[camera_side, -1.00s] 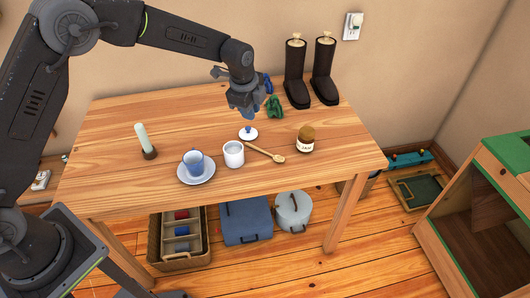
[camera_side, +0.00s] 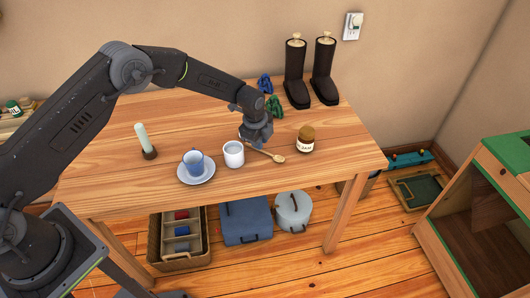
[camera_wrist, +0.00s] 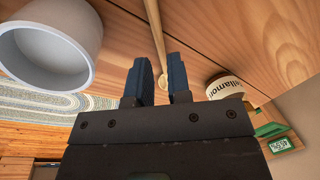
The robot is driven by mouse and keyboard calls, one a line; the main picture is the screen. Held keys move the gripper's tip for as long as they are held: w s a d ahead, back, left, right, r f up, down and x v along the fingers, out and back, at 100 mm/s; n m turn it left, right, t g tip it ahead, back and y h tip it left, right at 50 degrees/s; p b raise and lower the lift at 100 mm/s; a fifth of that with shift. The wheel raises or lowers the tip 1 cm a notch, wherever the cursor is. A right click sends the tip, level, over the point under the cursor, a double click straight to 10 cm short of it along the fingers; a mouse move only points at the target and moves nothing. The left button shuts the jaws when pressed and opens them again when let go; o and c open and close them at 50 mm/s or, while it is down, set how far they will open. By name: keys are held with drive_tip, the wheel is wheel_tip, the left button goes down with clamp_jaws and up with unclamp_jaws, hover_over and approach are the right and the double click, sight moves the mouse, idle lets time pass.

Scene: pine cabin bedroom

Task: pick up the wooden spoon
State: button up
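The wooden spoon (camera_side: 276,157) lies on the table, its bowl end toward the front right. My gripper (camera_side: 256,142) is low over its handle and hides part of it. In the wrist view the spoon (camera_wrist: 158,38) runs down the picture toward the gap between my two blue fingers. My gripper (camera_wrist: 159,76) is open there, with a visible gap between the fingers. I cannot tell whether the handle is between the fingertips or just below them.
A white cup (camera_side: 233,156) stands close left of my gripper, also large in the wrist view (camera_wrist: 72,30). A jam jar (camera_side: 306,141) stands to the right.

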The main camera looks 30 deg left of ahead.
sight(264, 152)
drive_tip(key=f, duration=0.3)
drive_tip(key=shift+w+f, duration=0.2)
drive_tip(key=shift+w, duration=0.15)
clamp_jaws()
